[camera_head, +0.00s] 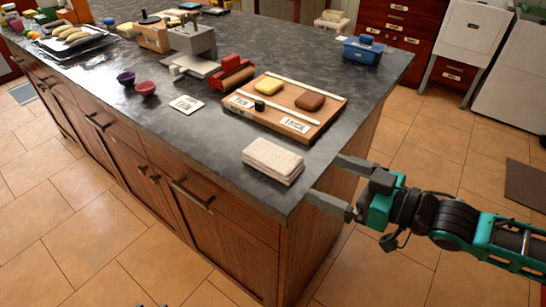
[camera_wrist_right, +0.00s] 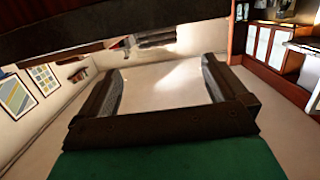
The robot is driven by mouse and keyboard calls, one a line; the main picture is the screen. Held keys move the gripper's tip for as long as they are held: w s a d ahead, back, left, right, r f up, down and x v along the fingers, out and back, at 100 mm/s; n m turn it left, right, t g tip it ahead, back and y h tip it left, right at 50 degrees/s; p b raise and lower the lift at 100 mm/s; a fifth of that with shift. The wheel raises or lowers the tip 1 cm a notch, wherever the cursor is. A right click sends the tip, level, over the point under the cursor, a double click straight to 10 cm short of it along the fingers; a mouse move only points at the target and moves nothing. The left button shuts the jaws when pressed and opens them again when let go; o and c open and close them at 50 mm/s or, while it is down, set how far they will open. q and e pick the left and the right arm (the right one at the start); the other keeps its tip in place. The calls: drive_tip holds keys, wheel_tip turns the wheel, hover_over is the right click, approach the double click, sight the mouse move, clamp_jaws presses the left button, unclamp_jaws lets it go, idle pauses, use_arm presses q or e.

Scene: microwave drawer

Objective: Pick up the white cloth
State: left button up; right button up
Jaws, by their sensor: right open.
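The white cloth (camera_head: 272,160), folded into a thick stack, lies on the dark countertop (camera_head: 215,130) close to its near right corner. My right gripper (camera_head: 324,178) is open at the counter's corner, to the right of the cloth and apart from it. Its two fingers point left towards the cloth. The wrist view shows the open right gripper (camera_wrist_right: 160,75) with nothing between its fingers; the cloth is not visible there. My left gripper is not clearly in view.
Behind the cloth lies a wooden board (camera_head: 290,112) with a yellow and a brown block. A white card (camera_head: 186,103), two small bowls (camera_head: 146,88) and a blue bin (camera_head: 364,52) also stand on the counter. The counter just left of the cloth is clear.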

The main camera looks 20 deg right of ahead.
sight(280, 158)
drive_tip(key=shift+b+x, duration=0.5)
drive_tip(key=shift+x, duration=5.8)
drive_tip(key=shift+f, duration=0.1)
